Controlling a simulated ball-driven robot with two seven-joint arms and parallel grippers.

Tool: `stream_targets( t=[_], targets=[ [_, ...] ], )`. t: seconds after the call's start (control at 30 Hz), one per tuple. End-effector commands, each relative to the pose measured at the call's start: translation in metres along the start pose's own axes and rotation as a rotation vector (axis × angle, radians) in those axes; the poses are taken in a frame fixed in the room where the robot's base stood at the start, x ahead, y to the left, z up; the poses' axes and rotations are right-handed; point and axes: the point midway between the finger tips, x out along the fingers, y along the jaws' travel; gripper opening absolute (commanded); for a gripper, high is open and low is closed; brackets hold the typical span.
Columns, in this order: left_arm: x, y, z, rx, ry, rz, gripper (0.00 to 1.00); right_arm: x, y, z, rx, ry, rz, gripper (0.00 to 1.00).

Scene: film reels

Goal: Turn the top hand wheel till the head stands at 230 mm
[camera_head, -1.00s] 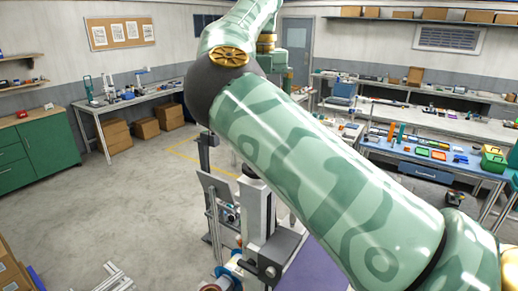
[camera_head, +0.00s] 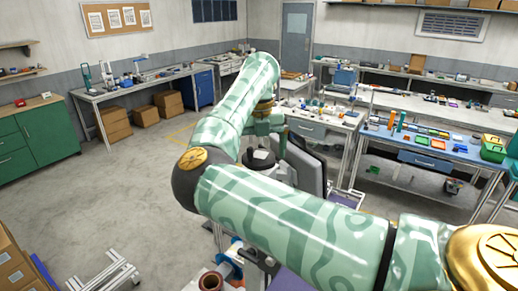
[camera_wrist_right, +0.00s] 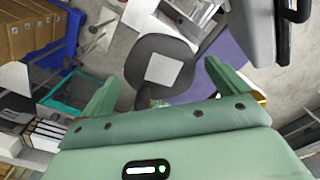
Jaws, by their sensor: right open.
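My right gripper (camera_head: 275,133) points down beyond my bent arm, over a machine that my forearm largely hides. In the wrist view the green fingers of my right gripper (camera_wrist_right: 161,72) are wide apart with nothing between them. A dark round piece with a white square top (camera_wrist_right: 150,55) lies below and beyond the fingertips. A similar dark and white piece (camera_head: 258,162) shows under the gripper in the head view. I cannot tell whether it is the hand wheel. No height scale can be read. My left gripper is not in view.
A grey panel with a dark edge (camera_head: 306,168) stands close right of the gripper. A brown reel-like ring (camera_head: 211,281) shows at the bottom. A blue bench (camera_head: 425,160) with small items stands at right, a green cabinet (camera_head: 40,140) at left. The floor at left is mostly clear.

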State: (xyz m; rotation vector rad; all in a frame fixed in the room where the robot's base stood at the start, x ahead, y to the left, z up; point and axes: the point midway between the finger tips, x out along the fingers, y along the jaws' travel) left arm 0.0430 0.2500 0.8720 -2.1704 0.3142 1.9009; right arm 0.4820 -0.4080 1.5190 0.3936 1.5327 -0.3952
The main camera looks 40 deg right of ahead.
Motion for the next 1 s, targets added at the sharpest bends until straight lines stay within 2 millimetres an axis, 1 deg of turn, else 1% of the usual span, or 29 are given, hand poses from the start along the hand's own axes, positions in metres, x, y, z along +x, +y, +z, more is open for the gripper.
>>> stream_targets(
  t=[0.1, 0.3, 0.33, 0.37, 0.4, 0.47, 0.5, 0.77, 1.0],
  targets=[
    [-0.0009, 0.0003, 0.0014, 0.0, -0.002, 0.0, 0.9, 0.0037, 0.0, -0.0001, 0.0, 0.0, -0.001, 0.99],
    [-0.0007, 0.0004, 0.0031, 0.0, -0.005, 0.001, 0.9, 0.004, 0.0001, 0.0, 0.0, 0.0, 0.0, 0.99],
    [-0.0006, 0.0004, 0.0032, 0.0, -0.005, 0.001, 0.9, 0.004, 0.0001, 0.0, 0.0, 0.0, 0.0, 0.94],
    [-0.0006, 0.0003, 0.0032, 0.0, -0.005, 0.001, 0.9, 0.004, 0.0001, 0.0, 0.0, 0.0, 0.0, 0.86],
    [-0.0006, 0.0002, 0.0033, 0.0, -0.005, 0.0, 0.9, 0.004, 0.0001, 0.0, 0.0, 0.0, 0.0, 0.74],
    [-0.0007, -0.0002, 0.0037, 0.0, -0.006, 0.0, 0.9, 0.0039, 0.0001, 0.0, 0.0, 0.0, 0.0, 0.58],
    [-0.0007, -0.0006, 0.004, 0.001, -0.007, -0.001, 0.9, 0.0039, 0.0001, 0.0, 0.0, 0.0, 0.0, 0.55],
    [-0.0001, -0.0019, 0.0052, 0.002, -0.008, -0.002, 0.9, 0.0037, 0.0002, 0.0, 0.016, 0.0, 0.001, 0.55],
    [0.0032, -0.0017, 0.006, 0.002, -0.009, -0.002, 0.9, 0.0041, 0.0001, 0.0, 0.118, 0.0, 0.002, 0.55]
  ],
)
